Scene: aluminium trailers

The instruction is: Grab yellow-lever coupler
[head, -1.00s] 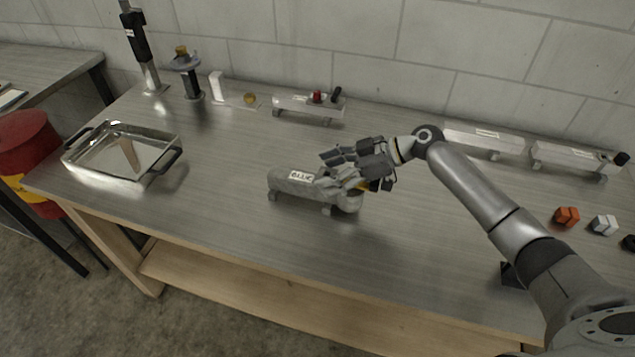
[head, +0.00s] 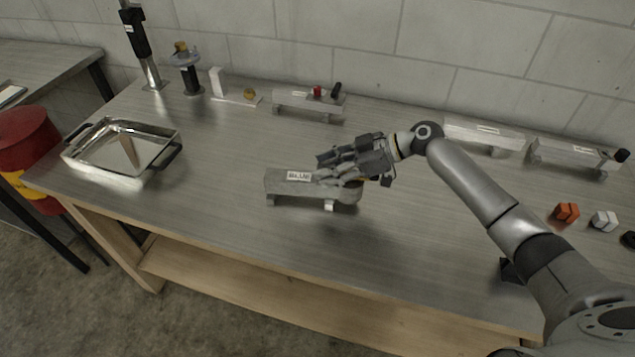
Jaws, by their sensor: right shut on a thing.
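A grey coupler (head: 283,186) with a white label and small feet is at the middle of the bench. A bit of yellow (head: 362,181) shows at its right end, mostly hidden by my fingers. My right gripper (head: 338,172) reaches in from the right and is shut on the coupler's right part. The coupler seems to be held just above the bench top, with a faint shadow below it. My left gripper is not in view.
A metal tray (head: 152,174) with dark handles stands at the left. A similar labelled part with a red piece (head: 309,103) stands at the back, and two more (head: 484,137) (head: 575,156) at the back right. Orange (head: 566,212) and white (head: 604,221) blocks lie at the right. Bench front is clear.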

